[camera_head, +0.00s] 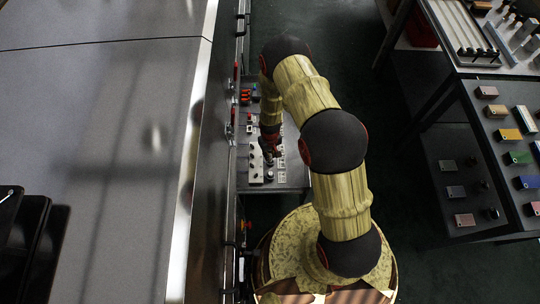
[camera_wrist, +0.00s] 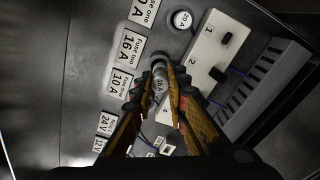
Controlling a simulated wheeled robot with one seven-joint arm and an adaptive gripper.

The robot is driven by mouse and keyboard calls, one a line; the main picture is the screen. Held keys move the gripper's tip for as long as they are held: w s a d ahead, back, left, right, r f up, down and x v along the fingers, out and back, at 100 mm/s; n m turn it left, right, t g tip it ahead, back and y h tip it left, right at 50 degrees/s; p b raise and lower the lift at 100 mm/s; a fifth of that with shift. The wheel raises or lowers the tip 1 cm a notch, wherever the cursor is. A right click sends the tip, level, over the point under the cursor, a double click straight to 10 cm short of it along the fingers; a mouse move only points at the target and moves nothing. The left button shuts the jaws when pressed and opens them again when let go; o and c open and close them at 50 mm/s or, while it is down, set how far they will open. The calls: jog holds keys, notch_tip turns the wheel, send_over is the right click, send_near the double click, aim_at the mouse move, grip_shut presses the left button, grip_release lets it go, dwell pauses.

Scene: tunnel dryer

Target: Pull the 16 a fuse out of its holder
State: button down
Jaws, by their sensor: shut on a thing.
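In the wrist view my gripper (camera_wrist: 160,78) is shut on a grey round fuse (camera_wrist: 158,86), whose marking seems to read 16 A. The fuse lies between the two fingertips, beside the label "Fuse two 16 A" (camera_wrist: 126,46). A dark ring shows just beyond the fuse; I cannot tell whether the fuse is seated in its holder or apart from it. In the head view my gripper (camera_head: 269,153) is low over the grey panel (camera_head: 293,182), and the fuse is too small to make out there.
The 20 A fuse (camera_wrist: 182,19) stands above the gripper in the wrist view. A white numbered block (camera_wrist: 213,52) and grey slotted ducting (camera_wrist: 268,82) lie to the right. In the head view a large cabinet (camera_head: 110,110) is close on the left; a parts table (camera_head: 500,130) is right.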

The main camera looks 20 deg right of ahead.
jog(key=shift+r, duration=0.2)
jog(key=shift+r+p, duration=1.15)
jog(key=shift+r, duration=0.65)
